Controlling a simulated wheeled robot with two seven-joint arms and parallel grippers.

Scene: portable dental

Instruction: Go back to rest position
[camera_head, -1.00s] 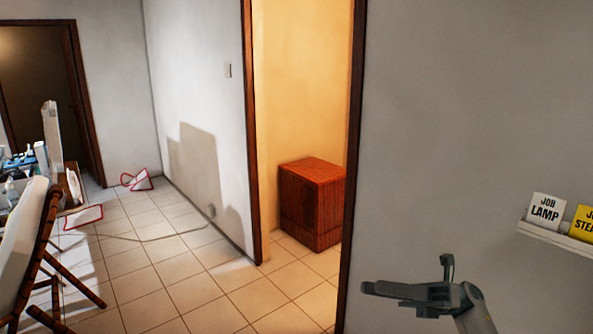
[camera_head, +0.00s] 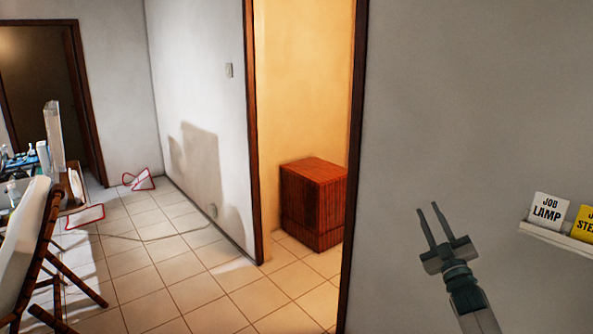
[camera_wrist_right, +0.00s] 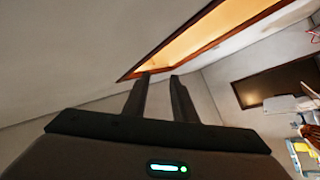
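My right gripper (camera_head: 437,221) is raised at the lower right of the head view, in front of the grey wall. Its two fingers point up and stand apart with nothing between them. In the right wrist view the same gripper (camera_wrist_right: 160,78) shows two separate, empty fingers. My left gripper is not in view.
A white "JOB LAMP" card (camera_head: 547,209) and a yellow card (camera_head: 586,222) stand on a small wall shelf (camera_head: 560,238) right of my gripper. A doorway shows a reddish wooden cabinet (camera_head: 313,204). A folding chair (camera_head: 30,240) is at the left. The tiled floor (camera_head: 170,270) is mostly clear.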

